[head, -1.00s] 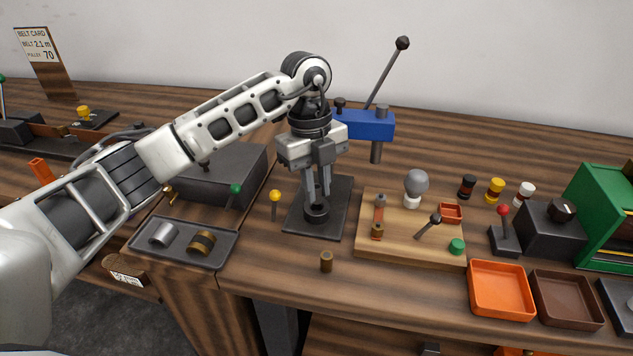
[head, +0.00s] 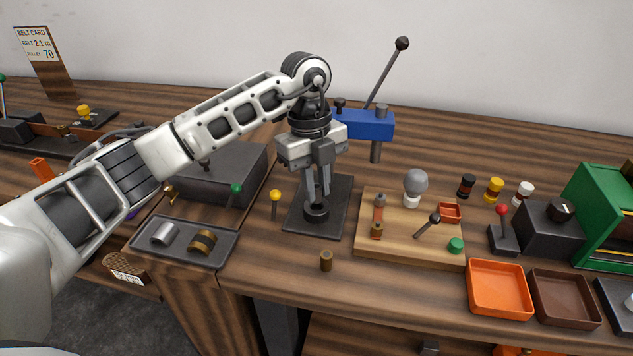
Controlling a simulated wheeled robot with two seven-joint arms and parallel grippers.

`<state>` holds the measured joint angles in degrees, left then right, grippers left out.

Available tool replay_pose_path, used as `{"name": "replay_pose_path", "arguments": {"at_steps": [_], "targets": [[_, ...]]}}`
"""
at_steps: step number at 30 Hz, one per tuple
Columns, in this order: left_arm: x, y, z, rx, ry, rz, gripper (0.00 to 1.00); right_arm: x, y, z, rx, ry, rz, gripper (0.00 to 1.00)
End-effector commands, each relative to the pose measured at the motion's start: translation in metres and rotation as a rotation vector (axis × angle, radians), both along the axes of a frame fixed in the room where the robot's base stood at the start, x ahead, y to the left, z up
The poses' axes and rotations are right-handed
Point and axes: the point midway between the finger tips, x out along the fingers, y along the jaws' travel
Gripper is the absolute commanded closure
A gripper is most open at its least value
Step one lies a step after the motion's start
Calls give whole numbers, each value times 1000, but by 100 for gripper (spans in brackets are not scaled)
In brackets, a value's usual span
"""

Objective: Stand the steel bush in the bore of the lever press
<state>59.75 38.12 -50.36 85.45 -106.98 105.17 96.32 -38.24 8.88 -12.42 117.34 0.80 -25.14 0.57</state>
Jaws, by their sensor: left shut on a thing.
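The lever press stands at the middle of the bench, with a blue head (head: 362,125), a long black lever and a dark base plate (head: 333,213). A round dark boss (head: 316,214) with the bore sits on the plate. My left gripper (head: 317,200) points straight down just above or at this boss, its fingers close together. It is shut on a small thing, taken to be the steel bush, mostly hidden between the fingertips. I cannot tell whether the bush is inside the bore. My right gripper is out of view.
A dark tray (head: 224,257) at left holds a silver cylinder (head: 165,234) and a brass-banded one (head: 201,241). A small brown bush (head: 326,260) stands in front of the press. A wooden board (head: 400,244) with parts and an orange tray (head: 499,312) lie right.

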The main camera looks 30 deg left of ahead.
Motion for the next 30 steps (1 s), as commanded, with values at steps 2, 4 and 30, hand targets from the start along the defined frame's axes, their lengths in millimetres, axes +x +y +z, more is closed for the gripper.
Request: {"name": "replay_pose_path", "arguments": {"at_steps": [2,4,30], "targets": [[0,0,-1,0,0,0,100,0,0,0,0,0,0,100],[0,0,-2,0,0,0,100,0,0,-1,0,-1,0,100],[0,0,-19,0,0,0,58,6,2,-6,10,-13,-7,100]]}}
